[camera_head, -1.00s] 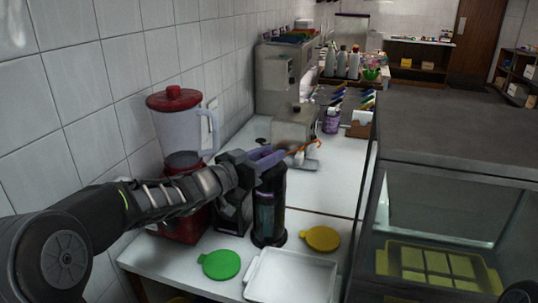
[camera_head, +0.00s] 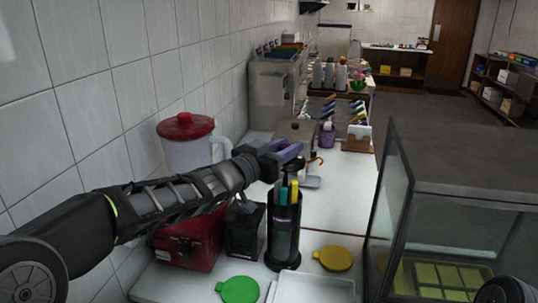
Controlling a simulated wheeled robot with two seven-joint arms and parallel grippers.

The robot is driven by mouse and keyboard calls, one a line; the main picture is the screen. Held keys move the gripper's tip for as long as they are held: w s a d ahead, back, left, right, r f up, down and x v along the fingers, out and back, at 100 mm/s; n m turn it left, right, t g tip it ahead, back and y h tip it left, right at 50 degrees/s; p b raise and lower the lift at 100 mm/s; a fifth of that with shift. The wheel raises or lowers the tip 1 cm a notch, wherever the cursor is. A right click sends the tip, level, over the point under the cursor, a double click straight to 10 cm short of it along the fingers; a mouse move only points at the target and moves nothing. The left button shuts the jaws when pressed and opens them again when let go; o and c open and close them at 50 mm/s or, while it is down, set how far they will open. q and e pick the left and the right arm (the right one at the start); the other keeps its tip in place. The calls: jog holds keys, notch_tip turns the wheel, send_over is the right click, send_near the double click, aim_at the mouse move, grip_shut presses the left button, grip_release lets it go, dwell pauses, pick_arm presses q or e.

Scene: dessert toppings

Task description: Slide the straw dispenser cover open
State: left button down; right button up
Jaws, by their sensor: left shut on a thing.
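The straw dispenser (camera_head: 284,240) is a dark upright cylinder near the front of the white counter. The tops of several straws (camera_head: 289,192), teal and yellow among them, show at its upper end. My left gripper (camera_head: 288,153) reaches in from the left and is above and slightly behind the dispenser's top. Its purple fingers are shut on what seems to be the dispenser cover, which is mostly hidden by the fingers. My right gripper is out of view; only a dark part of my right arm shows at the bottom right corner.
A glass case (camera_head: 455,165) stands right. The counter behind is partly clear.

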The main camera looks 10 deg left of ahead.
pick_arm(q)
notch_tip(320, 180, up, 6)
jog(key=p, duration=0.4)
jog(key=shift+r+p, duration=0.15)
jog(key=shift+p, duration=0.15)
jog(key=c, duration=1)
grip_release()
jog(key=b+v, duration=0.1)
jog(key=v, duration=0.6)
jog(key=shift+s+a, duration=0.2)
jog(key=shift+s, duration=0.15)
